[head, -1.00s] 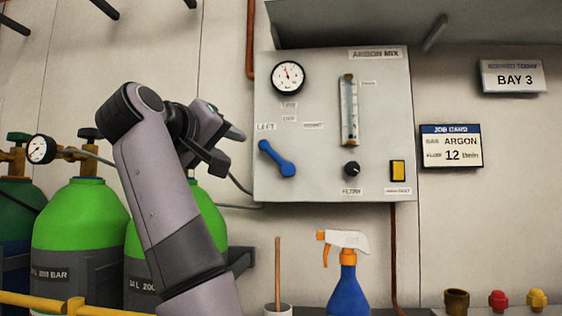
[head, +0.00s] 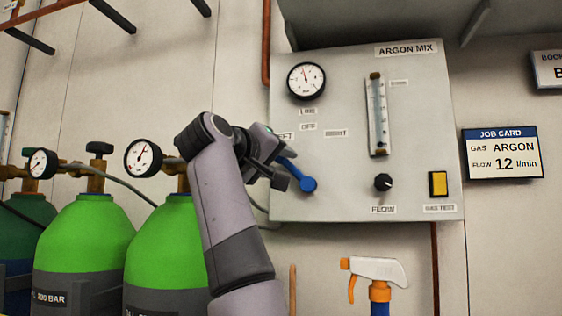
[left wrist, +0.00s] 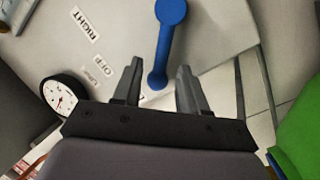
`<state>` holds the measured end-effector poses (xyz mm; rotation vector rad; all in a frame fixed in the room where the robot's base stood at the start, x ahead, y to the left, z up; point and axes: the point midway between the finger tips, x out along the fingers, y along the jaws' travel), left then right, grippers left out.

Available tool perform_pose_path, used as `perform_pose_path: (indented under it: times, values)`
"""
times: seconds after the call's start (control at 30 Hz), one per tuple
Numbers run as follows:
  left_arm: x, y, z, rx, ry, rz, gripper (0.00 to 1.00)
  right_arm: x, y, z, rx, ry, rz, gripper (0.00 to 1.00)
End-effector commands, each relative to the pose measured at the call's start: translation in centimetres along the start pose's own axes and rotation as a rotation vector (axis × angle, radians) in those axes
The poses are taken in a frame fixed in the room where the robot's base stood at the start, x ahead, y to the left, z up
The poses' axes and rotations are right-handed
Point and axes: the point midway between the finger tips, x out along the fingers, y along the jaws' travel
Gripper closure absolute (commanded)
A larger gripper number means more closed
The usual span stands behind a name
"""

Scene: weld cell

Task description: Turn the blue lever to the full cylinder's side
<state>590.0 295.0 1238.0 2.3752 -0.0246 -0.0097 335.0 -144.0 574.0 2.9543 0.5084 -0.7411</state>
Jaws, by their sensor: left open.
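The blue lever (head: 308,184) is on the grey argon panel (head: 345,207). Its arm points up and left from the round hub, toward the partly hidden LEFT label. My left gripper (head: 281,166) is at the lever's free end. In the left wrist view the open fingers (left wrist: 158,86) stand on either side of the lever's tip (left wrist: 157,78), with gaps visible. My right gripper is not in view.
The panel also carries a line gauge (head: 306,81), a flow tube (head: 377,115), a black flow knob (head: 384,182) and a yellow switch (head: 438,184). A spray bottle (head: 378,270) stands below. A job card (head: 502,153) hangs at right.

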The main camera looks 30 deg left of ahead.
Motion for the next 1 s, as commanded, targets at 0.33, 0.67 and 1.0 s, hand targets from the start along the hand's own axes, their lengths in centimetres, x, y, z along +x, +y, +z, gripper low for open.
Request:
perform_pose_path:
  times: [0.33, 0.67, 1.0]
  values:
    - [1.13, -0.05, -0.01, -0.001, 0.000, 0.000, 0.58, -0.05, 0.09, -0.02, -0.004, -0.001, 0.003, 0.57]
    - [1.10, -0.05, 0.00, -0.001, 0.000, 0.000, 1.00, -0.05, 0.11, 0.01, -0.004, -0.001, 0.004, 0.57]
    - [1.38, -0.22, -0.52, 0.019, -0.003, -0.006, 1.00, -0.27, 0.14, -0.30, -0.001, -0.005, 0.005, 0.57]
